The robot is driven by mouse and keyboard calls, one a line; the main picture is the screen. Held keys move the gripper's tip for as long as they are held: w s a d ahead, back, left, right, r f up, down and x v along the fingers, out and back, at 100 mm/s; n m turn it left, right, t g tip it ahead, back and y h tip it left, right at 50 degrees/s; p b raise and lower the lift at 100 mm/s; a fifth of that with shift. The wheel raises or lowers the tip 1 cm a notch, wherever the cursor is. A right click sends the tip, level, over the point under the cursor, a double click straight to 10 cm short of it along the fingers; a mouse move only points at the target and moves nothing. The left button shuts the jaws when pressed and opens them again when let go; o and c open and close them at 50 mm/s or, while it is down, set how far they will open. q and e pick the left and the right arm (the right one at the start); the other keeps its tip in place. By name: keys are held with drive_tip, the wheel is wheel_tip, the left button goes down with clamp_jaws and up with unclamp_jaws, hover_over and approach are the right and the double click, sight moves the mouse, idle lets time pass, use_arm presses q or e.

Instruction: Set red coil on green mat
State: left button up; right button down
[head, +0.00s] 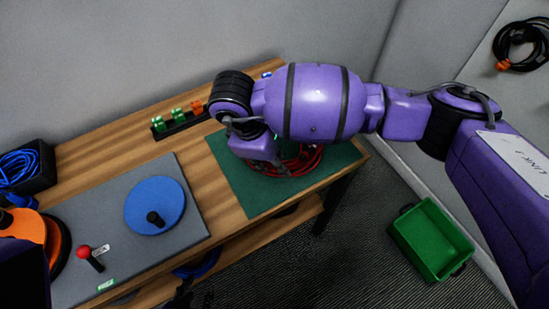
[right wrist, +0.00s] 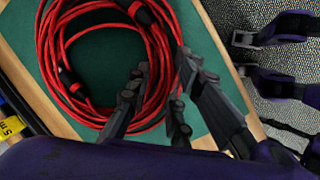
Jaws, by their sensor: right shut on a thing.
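The green mat (head: 240,190) is on the wooden table. My right gripper (right wrist: 160,90) is shut on the near right side of the coil, with its dark fingers around the strands. My left gripper (head: 184,293) is a small dark shape at the bottom of the head view, away from the coil; its jaws are unclear.
A grey board (head: 190,225) with a blue disc (head: 155,204) and a red-knobbed lever (head: 84,253) lies left of the mat. A rack (head: 180,123) with green and orange pieces stands behind. A green crate (head: 432,240) is on the floor at right.

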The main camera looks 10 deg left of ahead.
drive_tip(key=shift+f+b, duration=0.5)
drive_tip(key=shift+f, duration=0.05)
drive_tip(key=c, duration=1.6)
unclamp_jaws()
drive_tip(key=shift+f, duration=0.1)
use_arm(q)
drive_tip(key=shift+w+f, duration=0.1)
drive_tip(key=shift+f, duration=0.35)
use_arm(e)
drive_tip(key=shift+o, duration=0.2)
use_arm(q)
drive_tip(key=shift+r, duration=0.1)
